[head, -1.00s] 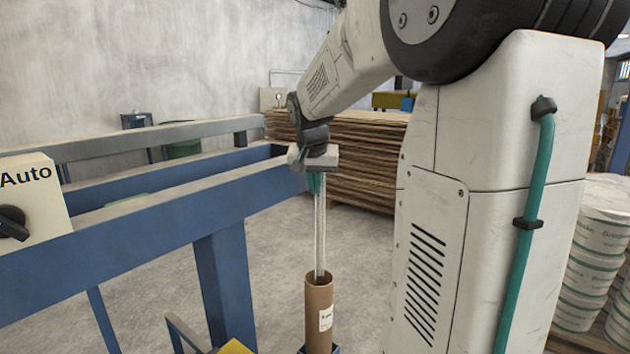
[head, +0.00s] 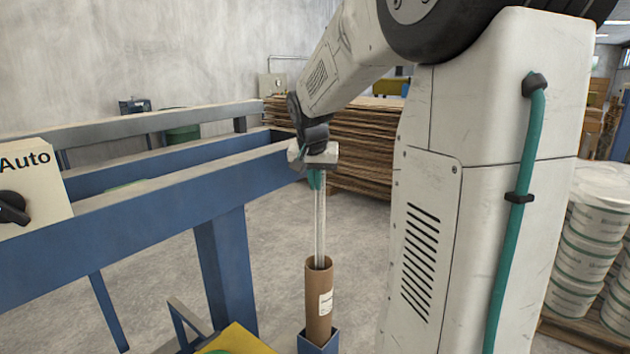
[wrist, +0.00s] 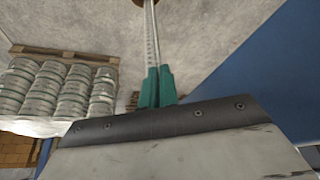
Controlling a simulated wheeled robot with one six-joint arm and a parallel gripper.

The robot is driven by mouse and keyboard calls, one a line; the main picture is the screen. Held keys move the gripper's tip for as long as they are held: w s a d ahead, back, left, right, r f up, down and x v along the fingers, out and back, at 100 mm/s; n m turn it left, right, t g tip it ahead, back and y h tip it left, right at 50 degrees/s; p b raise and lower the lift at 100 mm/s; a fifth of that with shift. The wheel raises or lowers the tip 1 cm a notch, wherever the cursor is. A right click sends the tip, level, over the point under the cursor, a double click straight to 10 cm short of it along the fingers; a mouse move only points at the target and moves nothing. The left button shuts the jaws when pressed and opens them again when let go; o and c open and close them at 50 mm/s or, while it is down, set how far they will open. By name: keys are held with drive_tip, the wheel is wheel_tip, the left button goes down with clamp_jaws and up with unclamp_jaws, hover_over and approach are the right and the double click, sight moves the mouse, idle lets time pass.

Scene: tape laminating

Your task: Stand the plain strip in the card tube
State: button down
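My gripper (head: 316,180) has teal fingers, which also show in the wrist view (wrist: 157,88). They are shut on the upper end of a long, pale, see-through strip (head: 320,220). The strip hangs upright below the gripper; in the wrist view it runs away from the fingers (wrist: 151,35). The brown card tube (head: 318,300) stands upright with a white label on its side. The strip's lower end is at the tube's open mouth and appears just inside it; its very tip is hidden. In the wrist view only the tube's rim (wrist: 138,2) shows, at the top edge.
A blue holder (head: 318,343) surrounds the tube's foot. A blue steel frame (head: 150,215) with an Auto switch box (head: 30,190) stands to the left. A yellow part (head: 237,340) is low in front. Stacked boards (head: 345,150) stand behind, white tubs (head: 590,250) on the right.

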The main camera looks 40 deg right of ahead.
drive_tip(key=shift+r, duration=0.25)
drive_tip(key=shift+r, duration=0.25)
drive_tip(key=shift+w+a, duration=0.15)
drive_tip(key=shift+w, duration=0.1)
drive_tip(key=shift+f, duration=0.15)
wheel_tip(320, 180, down, 8)
drive_tip(key=shift+f, duration=0.2)
idle(1.9)
drive_tip(key=c, duration=1.6)
unclamp_jaws()
